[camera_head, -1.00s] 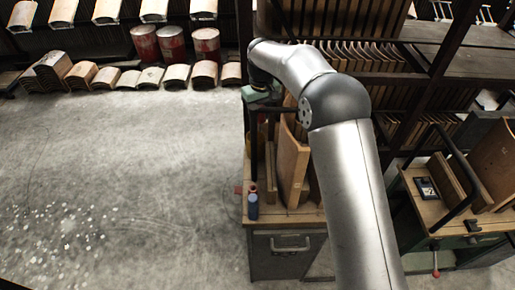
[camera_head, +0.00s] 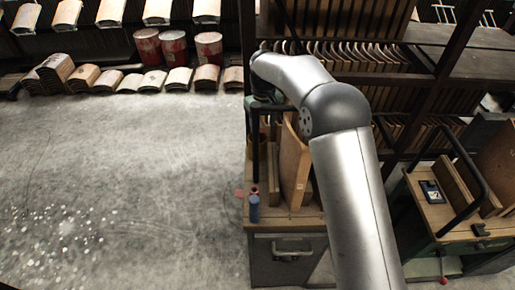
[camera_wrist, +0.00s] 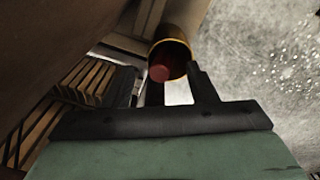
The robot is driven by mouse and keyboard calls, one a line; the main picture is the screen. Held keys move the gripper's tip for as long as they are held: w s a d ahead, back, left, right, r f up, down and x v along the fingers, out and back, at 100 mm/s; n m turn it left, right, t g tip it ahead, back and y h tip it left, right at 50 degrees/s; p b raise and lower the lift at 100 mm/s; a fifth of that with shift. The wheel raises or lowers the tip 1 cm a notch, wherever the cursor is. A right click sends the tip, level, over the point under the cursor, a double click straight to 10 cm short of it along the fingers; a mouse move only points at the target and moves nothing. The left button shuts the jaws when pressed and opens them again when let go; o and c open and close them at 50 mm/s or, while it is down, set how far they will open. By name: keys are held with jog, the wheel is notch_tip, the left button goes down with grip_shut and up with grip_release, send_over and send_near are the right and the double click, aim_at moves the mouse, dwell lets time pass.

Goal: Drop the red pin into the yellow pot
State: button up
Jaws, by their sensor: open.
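In the wrist view the yellow pot (camera_wrist: 180,50) is a round vessel with a yellow rim and a dark inside, just beyond my fingertips. The red pin (camera_wrist: 160,73) shows as a dull red round end at the lower left of the pot's mouth. I cannot tell how deep it sits or whether it is partly in front of the rim. My gripper (camera_wrist: 164,80) is open, its two black fingers apart on either side of the red end. In the head view my gripper (camera_head: 252,104) is mostly hidden behind the arm and a dark post, above the wooden cabinet.
A wooden-topped cabinet (camera_head: 285,215) stands below my arm, with upright wooden boards (camera_head: 295,165) and a blue bottle (camera_head: 254,209) on it. A second bench (camera_head: 440,215) is at the right. Red drums (camera_head: 172,46) stand at the back. The floor at left is clear.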

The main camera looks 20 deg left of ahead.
notch_tip(320, 180, up, 18)
jog(key=shift+f, duration=0.25)
jog(key=shift+a, duration=0.1)
dwell(0.5)
